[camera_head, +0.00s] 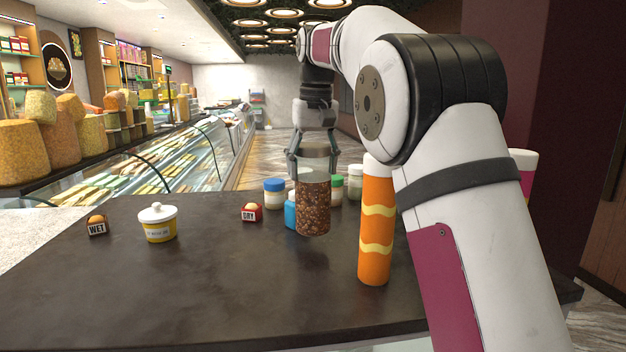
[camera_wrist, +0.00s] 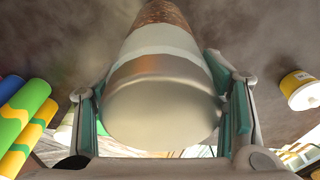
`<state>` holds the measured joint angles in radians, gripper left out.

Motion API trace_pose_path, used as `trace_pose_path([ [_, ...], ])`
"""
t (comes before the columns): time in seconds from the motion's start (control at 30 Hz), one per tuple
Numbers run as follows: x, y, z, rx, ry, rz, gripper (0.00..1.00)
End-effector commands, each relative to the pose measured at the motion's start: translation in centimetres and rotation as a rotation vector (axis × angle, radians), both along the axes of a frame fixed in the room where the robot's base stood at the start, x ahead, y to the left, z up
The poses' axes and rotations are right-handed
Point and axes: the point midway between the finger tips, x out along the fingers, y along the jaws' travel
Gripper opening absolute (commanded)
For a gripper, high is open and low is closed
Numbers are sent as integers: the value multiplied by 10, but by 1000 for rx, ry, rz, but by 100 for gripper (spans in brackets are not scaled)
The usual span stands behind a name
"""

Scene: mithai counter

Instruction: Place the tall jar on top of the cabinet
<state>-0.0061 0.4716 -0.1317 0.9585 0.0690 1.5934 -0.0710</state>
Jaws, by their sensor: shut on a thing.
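The tall jar (camera_head: 313,205) is a clear cylinder filled with brown pieces under a silvery lid. My gripper (camera_head: 315,162) is above it with its fingers down around the lid. In the wrist view my gripper (camera_wrist: 163,108) is shut on the jar's lid (camera_wrist: 160,112), one finger on each side. The jar looks upright over the dark counter; I cannot tell whether its base touches the counter. I cannot make out a cabinet top for certain in either view.
An orange tube (camera_head: 376,225) stands right of the jar. Small jars (camera_head: 274,192) and a blue container (camera_head: 291,213) stand close behind and beside it. A yellow tub (camera_head: 158,226), a DRY block (camera_head: 251,212) and a WET block (camera_head: 97,226) stand left. The front counter (camera_head: 230,290) is clear.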

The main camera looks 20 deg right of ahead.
Motion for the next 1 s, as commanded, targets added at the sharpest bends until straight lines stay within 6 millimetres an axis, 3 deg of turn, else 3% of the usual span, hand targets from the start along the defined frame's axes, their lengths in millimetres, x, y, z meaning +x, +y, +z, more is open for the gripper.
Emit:
trace_pose_path([
  [0.4,1,-1,-32,0,-2,-1,3],
  [0.8,2,-1,-37,0,-2,-1,3],
  [0.83,2,-1,-38,0,0,-1,71],
  [0.9,2,-1,-38,0,0,-1,85],
  [1.0,2,-1,-38,0,0,-1,85],
])
